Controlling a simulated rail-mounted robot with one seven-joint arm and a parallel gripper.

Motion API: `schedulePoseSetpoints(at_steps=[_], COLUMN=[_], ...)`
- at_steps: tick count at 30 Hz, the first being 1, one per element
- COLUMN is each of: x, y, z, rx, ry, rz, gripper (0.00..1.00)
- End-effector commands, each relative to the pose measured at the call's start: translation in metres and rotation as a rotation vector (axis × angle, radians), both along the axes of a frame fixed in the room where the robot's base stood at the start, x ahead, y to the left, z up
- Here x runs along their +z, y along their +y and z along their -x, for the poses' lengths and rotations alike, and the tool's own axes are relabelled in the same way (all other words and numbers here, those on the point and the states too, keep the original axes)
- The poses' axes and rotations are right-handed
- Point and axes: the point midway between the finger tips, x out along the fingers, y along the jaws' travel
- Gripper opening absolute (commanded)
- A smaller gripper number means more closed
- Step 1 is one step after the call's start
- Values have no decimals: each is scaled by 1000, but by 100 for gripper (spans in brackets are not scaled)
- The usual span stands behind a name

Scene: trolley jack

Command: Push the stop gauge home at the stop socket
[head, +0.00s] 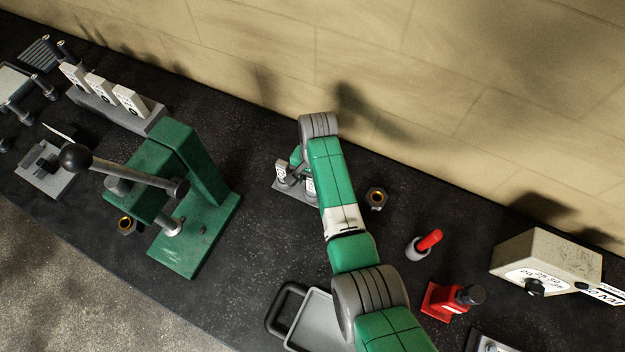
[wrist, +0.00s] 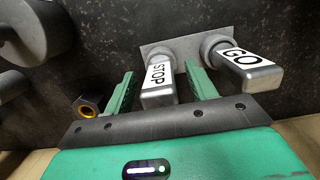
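The stop gauge (wrist: 158,88) is a grey block with a white STOP label, at the stop socket (wrist: 164,60) in the wrist view. How deep it sits is hard to tell. My gripper (wrist: 160,70) has its two green fingers on either side of the gauge, with a visible gap on both sides, so it is open around it. The GO gauge (wrist: 246,68) stands at its own socket (wrist: 214,42), just right of my right finger. Both sockets share a grey plate (wrist: 188,44). In the head view my arm partly hides this plate (head: 291,193) and the gauges.
A hex nut with a brass-coloured bore (wrist: 88,108) lies left of my gripper. In the head view, a green press (head: 190,200) with a lever stands to the left, a grey tray (head: 312,325) in front, and a red bottle jack (head: 445,302) to the right.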

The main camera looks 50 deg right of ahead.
Motion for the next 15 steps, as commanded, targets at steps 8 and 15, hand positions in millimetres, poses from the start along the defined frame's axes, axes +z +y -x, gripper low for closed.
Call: schedulePoseSetpoints(at_steps=[8, 15], x=[7, 54], y=[-1, -6], z=[0, -2], rx=[0, 0], ry=[0, -2], rz=[-1, 0], gripper=[56, 56])
